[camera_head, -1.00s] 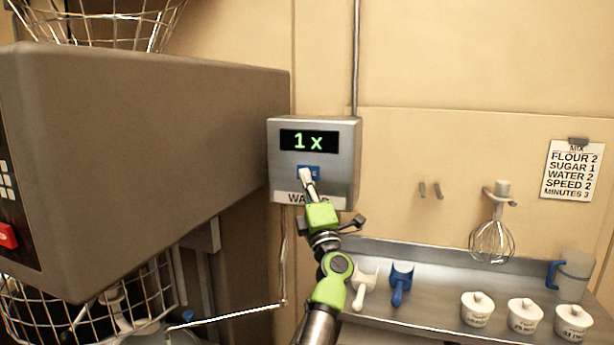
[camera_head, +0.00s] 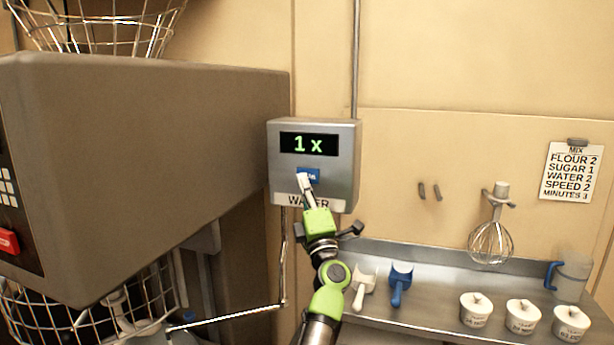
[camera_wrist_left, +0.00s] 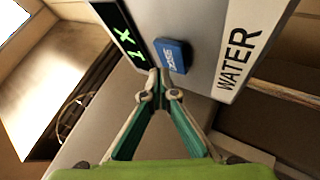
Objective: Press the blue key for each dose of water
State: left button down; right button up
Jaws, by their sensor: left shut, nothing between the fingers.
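The grey water box (camera_head: 342,165) hangs on the wall, with a green "1 x" on its dark display (camera_head: 309,144) and a "WATER" label below. The blue key (camera_head: 308,174) is on its front; it also shows in the left wrist view (camera_wrist_left: 171,54). My left gripper (camera_head: 303,179) is shut and empty, its tips at the lower edge of the key. In the left wrist view its fingertips (camera_wrist_left: 160,92) are just below the key; I cannot tell whether they touch it. My right gripper is not in view.
A large grey mixer (camera_head: 150,165) with a wire guard stands at left. A steel shelf (camera_head: 430,312) at right bears a white scoop (camera_head: 365,284), a blue scoop (camera_head: 400,280), several lidded tubs and a jug (camera_head: 572,278). A whisk (camera_head: 490,240) hangs beside a recipe card (camera_head: 572,170) reading "WATER 2".

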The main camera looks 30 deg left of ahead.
pick_arm(q)
jog(key=s+p, duration=0.1)
jog(key=s, duration=0.1)
jog(key=s+d+p, duration=0.1)
jog(key=s+p, duration=0.1)
jog(key=s, duration=0.1)
jog(key=shift+d, duration=0.1)
dwell(4.0)
jog(key=shift+s+d+m+t+h+p, duration=0.1)
jog(key=shift+s+m+t+h+p, duration=0.4)
jog(key=shift+m+t+h, duration=1.1)
jog(key=shift+s+d+m+t+h+p, duration=0.15)
jog(key=shift+s+m+t+h, duration=0.75)
jog(key=shift+m, duration=1.45)
jog(key=shift+s+a+m+t+h+p, duration=0.1)
jog(key=shift+s+m+t+h+p, duration=0.35)
jog(key=shift+m+t+h, duration=0.9)
jog(key=shift+w+f+m+y, duration=0.1)
jog(key=shift+m+y, duration=0.35)
jog(key=shift+m, duration=0.05)
